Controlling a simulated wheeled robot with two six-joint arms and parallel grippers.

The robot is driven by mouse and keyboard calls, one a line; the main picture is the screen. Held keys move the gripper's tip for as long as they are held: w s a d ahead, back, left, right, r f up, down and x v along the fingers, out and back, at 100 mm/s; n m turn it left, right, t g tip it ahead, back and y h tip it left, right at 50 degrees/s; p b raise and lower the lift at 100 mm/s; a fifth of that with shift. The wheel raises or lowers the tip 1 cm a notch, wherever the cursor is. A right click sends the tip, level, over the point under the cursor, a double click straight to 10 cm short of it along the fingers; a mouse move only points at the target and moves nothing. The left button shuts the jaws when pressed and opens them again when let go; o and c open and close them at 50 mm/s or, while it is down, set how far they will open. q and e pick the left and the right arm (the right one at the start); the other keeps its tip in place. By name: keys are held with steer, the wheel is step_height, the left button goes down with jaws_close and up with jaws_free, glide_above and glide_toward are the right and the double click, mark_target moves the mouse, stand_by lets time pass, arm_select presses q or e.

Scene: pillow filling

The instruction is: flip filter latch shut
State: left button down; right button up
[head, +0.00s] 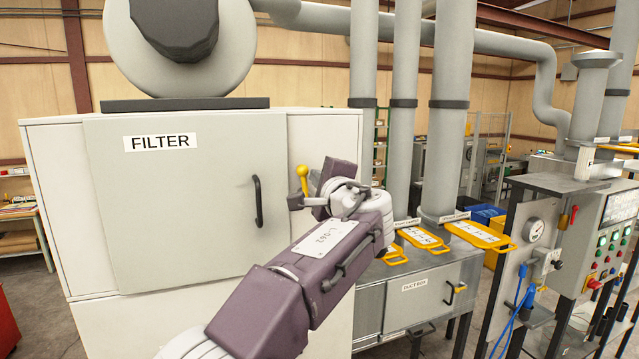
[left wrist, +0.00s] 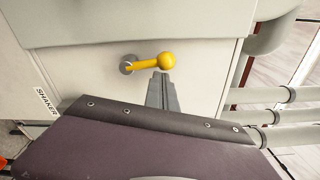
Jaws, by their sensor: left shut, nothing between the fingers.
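The filter latch is a yellow lever with a ball end (head: 302,171). In the head view it stands upright on the white filter cabinet, right of the grey FILTER door (head: 190,220), ball at the top. In the left wrist view the latch (left wrist: 166,61) runs from a round grey pivot to its ball, alongside the door edge. My left gripper (head: 296,202) is shut and empty beside the lever; in the left wrist view its fingertips (left wrist: 162,75) are just below the ball. I cannot tell if they touch. The latch's base is hidden in the head view. My right gripper is out of view.
A black handle (head: 258,201) sits on the door. To the right stand vertical grey pipes (head: 404,120) above a duct box (head: 412,306) with yellow-handled slide plates (head: 480,234). A control panel (head: 600,255) is at the far right.

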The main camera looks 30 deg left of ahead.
mark_target(297, 186)
arm_select(q)
steer(key=s+a+n+b, duration=0.1)
steer(key=n+b, duration=0.3)
steer(key=s+a+f+n+b, duration=0.1)
steer(key=n+b, duration=0.3)
steer(key=b, duration=0.1)
steer(key=s+a+f+n+y+b, duration=0.1)
steer(key=s+n+b, duration=0.1)
steer(key=n+b, duration=0.2)
steer(key=shift+s+a+n+b, duration=0.1)
steer(key=shift+a+n+b, duration=0.3)
steer(key=shift+b, duration=0.3)
steer(key=shift+s+a+f+n+b, duration=0.1)
steer(key=shift+f+n+b, duration=0.15)
steer(key=shift+n, duration=0.25)
steer(key=shift+s+f+n+b, duration=0.1)
steer(key=shift+n+b, duration=0.2)
steer(key=shift+n, duration=0.2)
steer(key=shift+a+f, duration=0.1)
steer(key=shift+f, duration=0.05)
